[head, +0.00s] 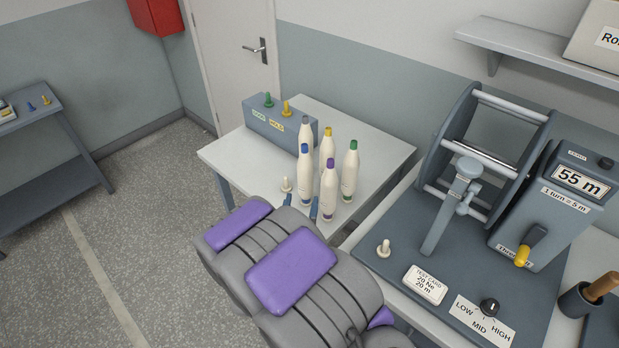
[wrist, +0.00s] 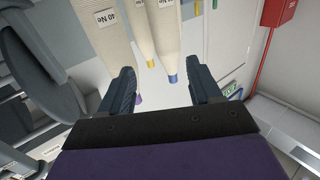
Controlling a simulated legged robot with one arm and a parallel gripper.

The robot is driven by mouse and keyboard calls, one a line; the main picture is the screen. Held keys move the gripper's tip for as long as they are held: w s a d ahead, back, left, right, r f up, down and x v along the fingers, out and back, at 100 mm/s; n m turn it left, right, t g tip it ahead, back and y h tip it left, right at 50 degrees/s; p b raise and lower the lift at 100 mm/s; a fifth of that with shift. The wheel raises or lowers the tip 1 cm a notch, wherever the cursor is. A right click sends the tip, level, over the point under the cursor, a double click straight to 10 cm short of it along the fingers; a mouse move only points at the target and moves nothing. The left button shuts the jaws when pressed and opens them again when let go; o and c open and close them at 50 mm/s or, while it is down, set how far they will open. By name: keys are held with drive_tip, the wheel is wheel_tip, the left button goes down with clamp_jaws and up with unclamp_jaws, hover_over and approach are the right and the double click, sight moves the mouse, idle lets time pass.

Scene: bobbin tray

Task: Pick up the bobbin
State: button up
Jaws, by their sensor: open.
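Several pale cone-shaped bobbins stand upright in a cluster on the small white table. Their tips are blue (head: 305,178), yellow (head: 327,150), green (head: 350,170), purple (head: 329,192) and greyish (head: 305,133). My gripper (head: 300,206) is at the cluster's near left, mostly hidden by my purple-padded arm. In the wrist view my gripper (wrist: 163,92) is open, with nothing visibly held between its fingers. There the bobbins hang upside down at the top, including a blue-tipped one (wrist: 167,38) and one labelled 40 Ne (wrist: 106,30). The frames do not settle which bobbin is meant.
A grey box (head: 278,124) with green and yellow pegs stands behind the bobbins. A reel machine (head: 440,235) fills the bench at right. The white table's (head: 385,145) back right is clear.

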sight(306, 176)
drive_tip(key=w, duration=0.5)
drive_tip(key=w+b, duration=0.1)
drive_tip(key=w, duration=0.3)
drive_tip(key=shift+w+d, duration=0.2)
drive_tip(key=shift+w, duration=0.15)
drive_tip(key=w, duration=0.2)
drive_tip(key=w+a+b, duration=0.1)
drive_tip(key=w, duration=0.1)
drive_tip(key=shift+a, duration=0.15)
drive_tip(key=shift+w+d, duration=0.2)
drive_tip(key=shift+w, duration=0.2)
drive_tip(key=shift+w+d+r, duration=0.1)
drive_tip(key=shift+w+d, duration=0.05)
drive_tip(key=shift+d, duration=0.45)
drive_tip(key=shift+a, duration=0.5)
drive_tip(key=c, duration=0.5)
drive_tip(key=shift+c, duration=0.6)
drive_tip(key=shift+d, duration=0.2)
drive_tip(key=shift+c, duration=0.7)
